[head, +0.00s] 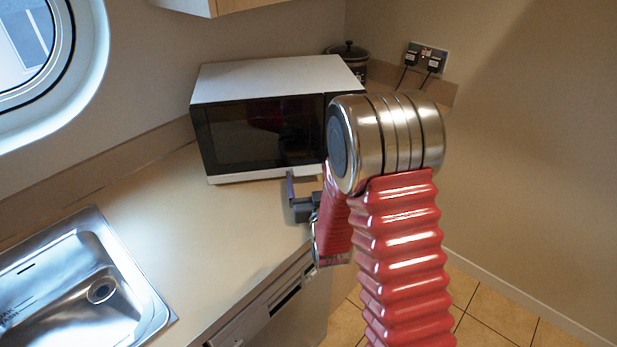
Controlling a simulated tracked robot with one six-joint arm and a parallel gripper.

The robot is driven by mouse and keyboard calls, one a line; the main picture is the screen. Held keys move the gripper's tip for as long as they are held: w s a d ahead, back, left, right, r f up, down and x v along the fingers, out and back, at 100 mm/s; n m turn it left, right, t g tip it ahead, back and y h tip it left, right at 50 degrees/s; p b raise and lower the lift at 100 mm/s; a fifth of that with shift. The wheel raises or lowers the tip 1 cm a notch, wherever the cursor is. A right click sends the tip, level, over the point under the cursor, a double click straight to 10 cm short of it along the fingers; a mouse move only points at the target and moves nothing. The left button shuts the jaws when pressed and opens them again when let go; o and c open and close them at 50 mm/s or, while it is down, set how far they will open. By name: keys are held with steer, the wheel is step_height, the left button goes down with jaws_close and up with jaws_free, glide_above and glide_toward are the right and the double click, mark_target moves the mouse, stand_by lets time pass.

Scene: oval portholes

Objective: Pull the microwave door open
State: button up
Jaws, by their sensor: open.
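The microwave (262,82) stands on the counter at the back, with a white top and a dark glass front. Its door (255,135) looks shut. The right part of its front is hidden behind my red arm and its metal joint. My gripper (297,182) is in front of the lower right of the door, low over the counter. It is open, and one grey finger shows clearly. I see nothing held in it. I cannot tell whether a finger touches the microwave, and no door handle is clearly visible.
A steel sink (80,285) is set in the counter at lower left. A dark lidded pot (348,58) stands behind the microwave, near a wall socket (427,58) with two plugs. The counter (195,225) between sink and microwave is clear. An oval porthole (35,50) is at upper left.

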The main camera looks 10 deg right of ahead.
steer(key=shift+a, duration=0.1)
steer(key=shift+a, duration=0.1)
steer(key=c, duration=1.5)
steer(key=shift+s, duration=0.1)
